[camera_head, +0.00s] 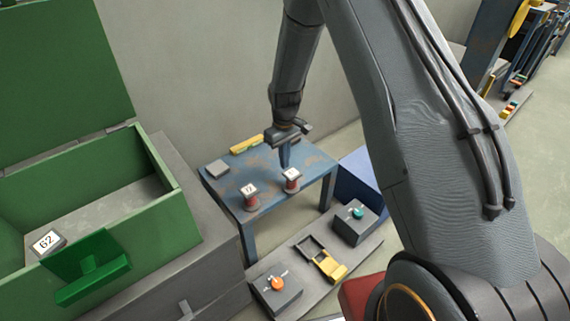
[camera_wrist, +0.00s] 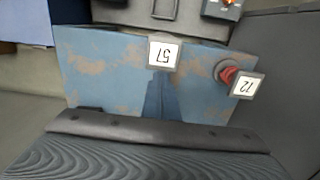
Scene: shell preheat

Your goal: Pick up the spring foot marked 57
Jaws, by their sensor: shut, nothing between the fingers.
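The spring foot marked 57 (camera_head: 292,184) stands upright on the worn blue table (camera_head: 219,190), its white label on top. In the wrist view the 57 label (camera_wrist: 164,54) reads upside down and hides most of the foot's body. A second, red spring foot marked 72 (camera_head: 251,199) stands to its left; in the wrist view it is at right (camera_wrist: 228,73). My gripper (camera_head: 284,164) points down above the table, close behind the foot marked 57. In the wrist view its fingers (camera_wrist: 157,83) are together and empty, ending just short of the label. I cannot tell whether they touch the foot.
A yellow bar (camera_head: 247,144) and a grey square block (camera_head: 217,169) lie on the table's back and left parts. An open green box (camera_head: 150,225) holding a piece marked 62 (camera_head: 47,241) stands at left. A low panel with an orange knob (camera_head: 278,283) and teal knob (camera_head: 358,212) is in front.

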